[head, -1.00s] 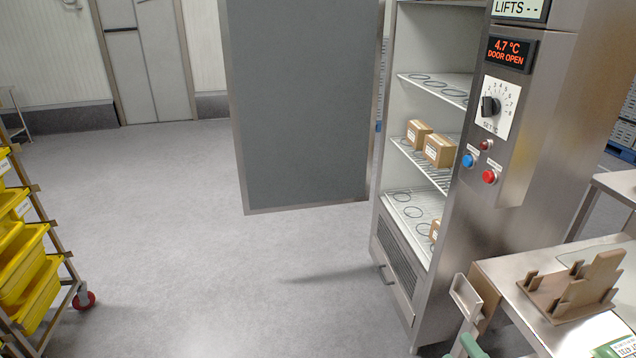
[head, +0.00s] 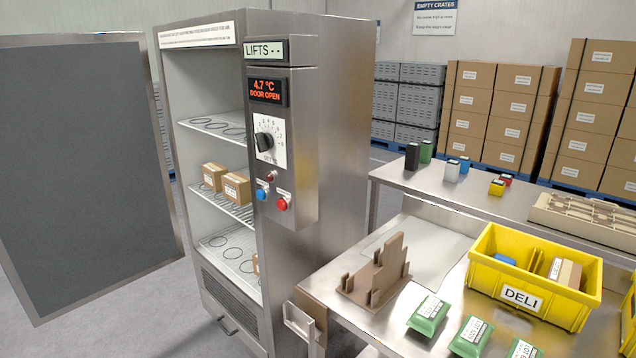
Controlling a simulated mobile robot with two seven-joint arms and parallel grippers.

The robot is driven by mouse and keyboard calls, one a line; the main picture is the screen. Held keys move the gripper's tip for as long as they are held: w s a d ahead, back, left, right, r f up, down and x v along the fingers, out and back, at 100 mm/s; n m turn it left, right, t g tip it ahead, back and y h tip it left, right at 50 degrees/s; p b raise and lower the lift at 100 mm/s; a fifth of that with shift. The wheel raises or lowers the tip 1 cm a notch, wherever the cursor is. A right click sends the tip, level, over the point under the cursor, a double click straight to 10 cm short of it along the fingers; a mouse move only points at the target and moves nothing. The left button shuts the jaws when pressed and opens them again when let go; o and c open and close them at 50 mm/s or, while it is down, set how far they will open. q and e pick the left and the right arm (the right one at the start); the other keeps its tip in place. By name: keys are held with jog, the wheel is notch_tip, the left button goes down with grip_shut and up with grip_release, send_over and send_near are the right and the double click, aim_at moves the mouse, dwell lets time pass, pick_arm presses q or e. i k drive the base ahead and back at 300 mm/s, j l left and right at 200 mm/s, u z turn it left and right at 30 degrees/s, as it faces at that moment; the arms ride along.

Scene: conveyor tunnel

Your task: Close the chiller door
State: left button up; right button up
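The chiller (head: 222,296) is a tall steel cabinet left of centre in the head view. Its door (head: 85,170), a grey panel with a steel frame, stands wide open to the left. The display (head: 266,92) on the control box reads 4.7 °C and DOOR OPEN. Cardboard boxes (head: 237,187) sit on the middle wire shelf, and part of another shows on the lower shelf. Neither of my grippers is in the head view.
A steel table (head: 335,270) at the right front holds a brown stepped fixture (head: 378,272), green packs (head: 429,314) and a yellow DELI crate (head: 533,280). Another table (head: 440,190) stands behind it. Stacked cartons (head: 490,110) line the back. Floor shows below the door.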

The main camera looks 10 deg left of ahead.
aim_at(89, 212)
jog(key=i+j+z, duration=0.1)
jog(key=z, duration=0.25)
jog(key=j+z, duration=0.25)
jog(key=z, duration=0.15)
jog(key=i+j+z, duration=0.1)
jog(key=z, duration=0.25)
jog(key=j, duration=1.05)
jog(key=j+u, duration=0.25)
jog(key=j, duration=0.35)
jog(key=j+u, duration=0.25)
jog(key=j, duration=0.35)
jog(key=i+j+u, duration=0.25)
jog(key=j, duration=0.3)
jog(key=j+u, duration=0.35)
jog(key=j, duration=0.6)
jog(key=k+j, duration=0.1)
jog(key=j, duration=0.35)
jog(key=j+u, duration=0.15)
jog(key=j, duration=0.3)
jog(key=k+j+z, duration=0.1)
jog(key=j, duration=0.35)
jog(key=k+j+z, duration=0.1)
jog(key=j, duration=0.4)
jog(key=j+z, duration=0.5)
jog(key=j, duration=0.4)
jog(key=k, duration=0.05)
